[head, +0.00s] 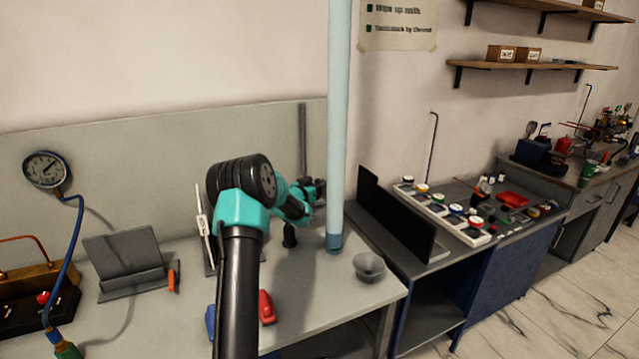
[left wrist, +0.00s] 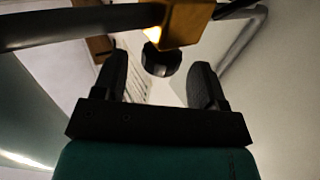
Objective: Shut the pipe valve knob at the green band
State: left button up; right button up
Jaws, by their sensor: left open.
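In the left wrist view a black round knob (left wrist: 160,58) sits under a brass body (left wrist: 185,22). My left gripper (left wrist: 160,64) is open, with one finger on each side of the knob in the picture. I see gaps on both sides and cannot tell how deep the knob is between the fingers. In the head view my left gripper (head: 312,190) is beside the tall pale blue tube (head: 339,120), and my arm hides much of that spot.
A blue hose (head: 76,240) runs down from the gauge. A grey stand (head: 122,252), an orange marker (head: 173,276), a red item (head: 266,307) and a grey bowl (head: 369,267) are on the bench.

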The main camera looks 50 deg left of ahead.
pick_arm(q)
jog(key=shift+x, duration=1.25)
jog(key=c, duration=0.9)
